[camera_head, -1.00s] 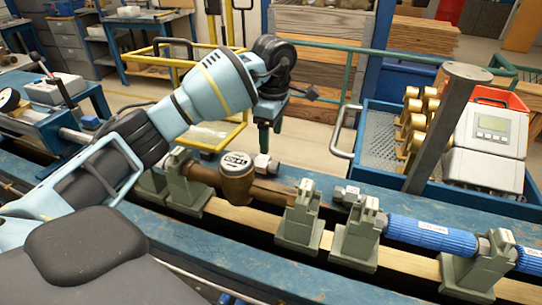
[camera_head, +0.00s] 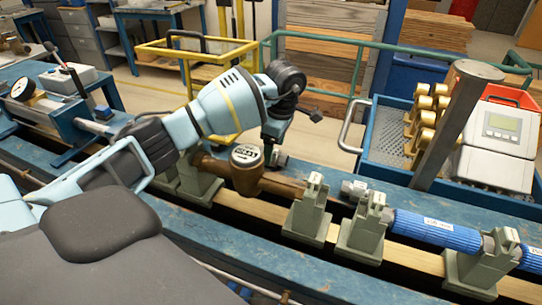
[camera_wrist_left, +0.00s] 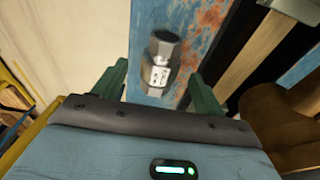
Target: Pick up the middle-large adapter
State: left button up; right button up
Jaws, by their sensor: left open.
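A grey metal adapter with hex ends and a white label (camera_wrist_left: 158,62) stands between the fingers of my left gripper in the left wrist view, with a gap to each finger. My left gripper (camera_wrist_left: 157,88) is open. In the head view the left gripper (camera_head: 274,145) points down just behind the brass meter, and the adapter (camera_head: 279,160) shows partly beside its fingertips. Whether the fingers reach beside the adapter or stay above it I cannot tell. Another grey adapter (camera_head: 353,188) sits farther right by the clamp posts. My right gripper is not in view.
The brown brass meter (camera_head: 246,172) sits on the bench rail close to the left gripper. Grey-green clamp posts (camera_head: 308,215) and a blue pipe (camera_head: 437,231) line the rail. A blue tray (camera_head: 378,168) with brass fittings and a grey post (camera_head: 455,125) stand behind right.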

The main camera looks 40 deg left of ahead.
pick_arm(q)
jog(key=shift+a+f, duration=0.15)
jog(key=shift+f, duration=0.9)
jog(key=c, duration=1.3)
jog(key=shift+r, duration=0.15)
notch_tip(320, 180, up, 10)
jog(key=shift+f, duration=0.15)
